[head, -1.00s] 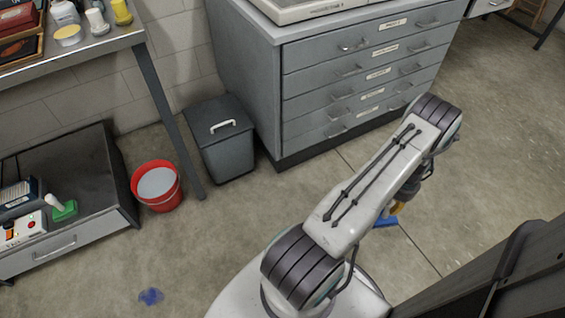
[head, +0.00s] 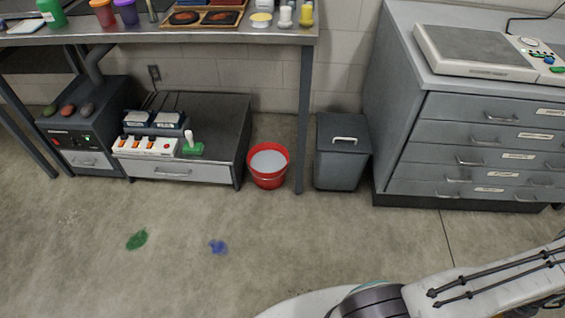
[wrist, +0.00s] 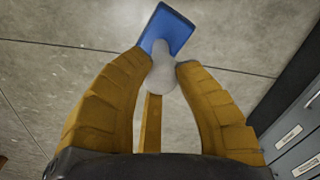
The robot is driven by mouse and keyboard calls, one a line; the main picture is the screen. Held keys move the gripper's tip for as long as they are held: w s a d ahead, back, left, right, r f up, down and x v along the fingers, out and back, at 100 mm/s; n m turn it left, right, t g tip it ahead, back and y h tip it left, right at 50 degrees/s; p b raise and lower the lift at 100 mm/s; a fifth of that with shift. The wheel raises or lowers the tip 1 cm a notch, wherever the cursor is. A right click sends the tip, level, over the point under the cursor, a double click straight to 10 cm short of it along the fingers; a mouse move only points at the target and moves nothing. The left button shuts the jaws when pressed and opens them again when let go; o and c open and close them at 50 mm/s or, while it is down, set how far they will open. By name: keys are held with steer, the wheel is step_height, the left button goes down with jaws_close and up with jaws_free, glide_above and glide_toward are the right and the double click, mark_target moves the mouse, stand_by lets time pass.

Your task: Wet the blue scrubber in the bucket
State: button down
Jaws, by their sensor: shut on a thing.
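In the wrist view the blue scrubber (wrist: 170,30) has a flat blue head and a pale rounded handle (wrist: 163,72). My gripper (wrist: 161,62) has its two yellow fingers closed on that handle, with the blue head pointing away from me above the concrete floor. The head view does not show the scrubber or my gripper; only part of my arm is at its lower right. The red bucket (head: 268,180) stands upright on the floor in the head view, with a pale grey liquid surface (head: 268,162) inside. The bucket is out of the wrist view.
A grey lidded bin (head: 341,158) stands right of the bucket, past a table leg (head: 304,120). A low cabinet (head: 222,135) with a green scrubber (head: 193,148) is on its left. Green (head: 137,240) and blue (head: 218,247) splotches mark the open floor. A drawer cabinet (head: 470,140) stands right.

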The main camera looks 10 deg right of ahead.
steer(key=shift+f, duration=0.1)
stand_by(0.3)
steer(key=shift+f+b, duration=5.05)
steer(key=shift+f, duration=0.55)
steer(key=shift+r, duration=0.15)
steer(key=shift+r+p, duration=1.15)
steer(key=shift+r, duration=0.8)
steer(key=shift+w, duration=0.1)
